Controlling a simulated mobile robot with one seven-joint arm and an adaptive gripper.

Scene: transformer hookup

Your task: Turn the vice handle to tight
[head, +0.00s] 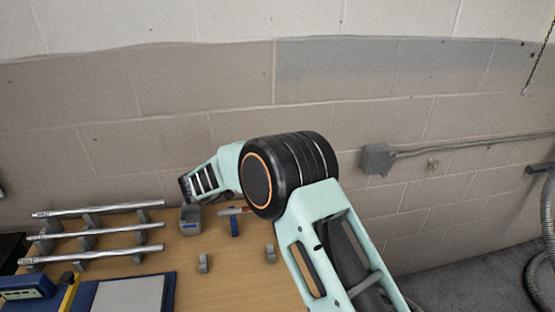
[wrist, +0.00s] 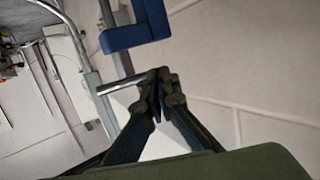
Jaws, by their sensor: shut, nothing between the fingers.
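In the wrist view a slim silver bar (wrist: 122,83), which looks like the vice handle, runs sideways from a rounded end at the left to my fingertips. A blue block (wrist: 125,38), seemingly part of the vice, is above it. My gripper (wrist: 163,78) is shut, with its dark fingertips together at the bar's right end. The bar is not between the fingers; I cannot tell whether they touch it. In the head view my arm hides the gripper, and I cannot make out the vice there.
The wooden bench (head: 255,292) carries silver rods (head: 98,234) on grey supports, a grey open box (head: 190,220), a blue piece (head: 235,227) and small grey clips (head: 204,263). A blue-framed panel (head: 128,296) is at the front. A block wall (head: 200,100) stands behind.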

